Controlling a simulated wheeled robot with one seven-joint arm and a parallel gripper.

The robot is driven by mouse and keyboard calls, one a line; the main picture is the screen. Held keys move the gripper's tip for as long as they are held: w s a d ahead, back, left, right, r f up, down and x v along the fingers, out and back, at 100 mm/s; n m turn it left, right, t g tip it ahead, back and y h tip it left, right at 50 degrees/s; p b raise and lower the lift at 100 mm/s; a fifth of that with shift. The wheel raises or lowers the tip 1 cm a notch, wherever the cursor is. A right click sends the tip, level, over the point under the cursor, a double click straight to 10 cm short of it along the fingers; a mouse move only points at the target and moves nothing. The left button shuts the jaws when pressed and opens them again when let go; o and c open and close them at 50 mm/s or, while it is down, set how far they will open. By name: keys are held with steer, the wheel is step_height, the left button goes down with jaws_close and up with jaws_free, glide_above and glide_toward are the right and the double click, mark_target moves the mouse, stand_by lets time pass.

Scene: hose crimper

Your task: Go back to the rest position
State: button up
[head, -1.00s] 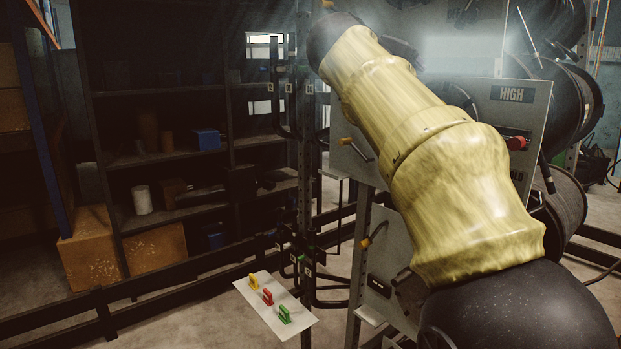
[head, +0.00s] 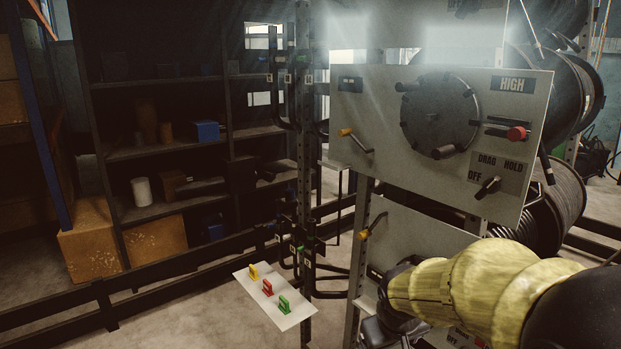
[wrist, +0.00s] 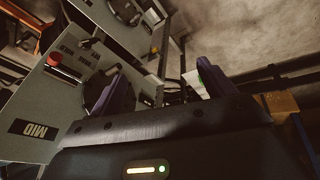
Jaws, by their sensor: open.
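My gripper (wrist: 162,72) shows in the wrist view with its two purple fingers spread apart and nothing between them. In the head view my yellow-sleeved arm is low at the right, in front of the lower panels. The gripper itself is hard to make out there. The upper grey panel marked HIGH (head: 350,110) stands clear of the arm, with a black round dial (head: 440,115), a red knob (head: 516,133) and a yellow-tipped lever (head: 346,132). In the wrist view a tilted panel marked MID (wrist: 50,108) lies left of the fingers.
A white tray (head: 262,308) with yellow (head: 253,272), red (head: 267,288) and green (head: 284,304) pieces sits left of the panels. A lower panel (head: 405,235) has another yellow-tipped lever (head: 373,226). Hose reels (head: 560,205) stand at the right. A dark rail and shelves stand at the left.

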steer(key=s+f+m+g, duration=0.1)
steer(key=s+f+m, duration=0.2)
steer(key=s+f, duration=0.4)
steer(key=s, duration=0.2)
steer(key=shift+s+f+g+y, duration=0.15)
steer(key=shift+s+g+y, duration=0.15)
steer(key=shift+y, duration=0.1)
steer(key=shift+d, duration=0.15)
